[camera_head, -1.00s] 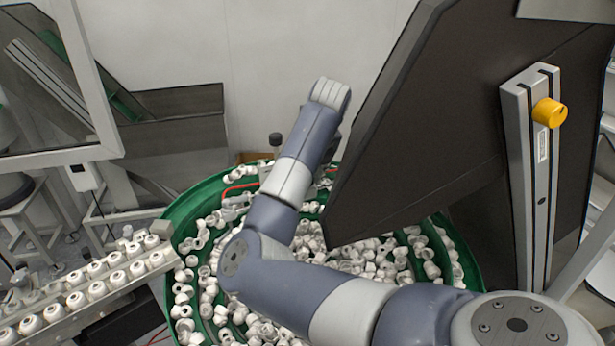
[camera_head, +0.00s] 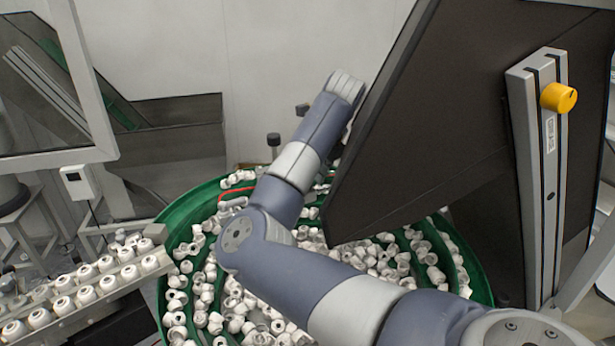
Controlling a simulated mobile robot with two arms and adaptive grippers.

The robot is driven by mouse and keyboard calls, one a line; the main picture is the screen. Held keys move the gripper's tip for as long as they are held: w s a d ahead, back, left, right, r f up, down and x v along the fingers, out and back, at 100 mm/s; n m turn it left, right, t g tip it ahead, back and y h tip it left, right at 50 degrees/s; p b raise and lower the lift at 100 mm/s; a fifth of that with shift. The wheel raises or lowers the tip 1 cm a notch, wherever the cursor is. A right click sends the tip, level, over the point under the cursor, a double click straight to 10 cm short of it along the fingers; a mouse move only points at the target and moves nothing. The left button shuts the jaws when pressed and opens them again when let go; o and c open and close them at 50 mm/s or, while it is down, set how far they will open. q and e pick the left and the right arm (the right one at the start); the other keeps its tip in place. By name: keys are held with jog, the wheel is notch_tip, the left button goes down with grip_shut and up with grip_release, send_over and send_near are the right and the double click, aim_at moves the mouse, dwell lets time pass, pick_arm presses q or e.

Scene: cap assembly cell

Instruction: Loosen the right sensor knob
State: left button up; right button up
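Two small dark knobs stand near the far rim of the green bowl. The left dark knob (camera_head: 273,140) sits on a short post. The right dark knob (camera_head: 302,109) shows just left of my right forearm, and what is below it is hidden by the arm. I cannot tell for certain which knob belongs to the right sensor. My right arm reaches from the lower right over the bowl, its wrist beside the dark panel's edge. The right gripper is hidden beyond the wrist. My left gripper is out of view.
A green feeder bowl (camera_head: 185,212) holds many white caps. A large tilted dark panel (camera_head: 440,130) stands close right of my arm. A yellow knob (camera_head: 558,97) is on an aluminium profile (camera_head: 540,200). A rail with white caps (camera_head: 88,293) lies at left.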

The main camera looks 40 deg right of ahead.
notch_tip(320, 180, up, 10)
dwell(0.8)
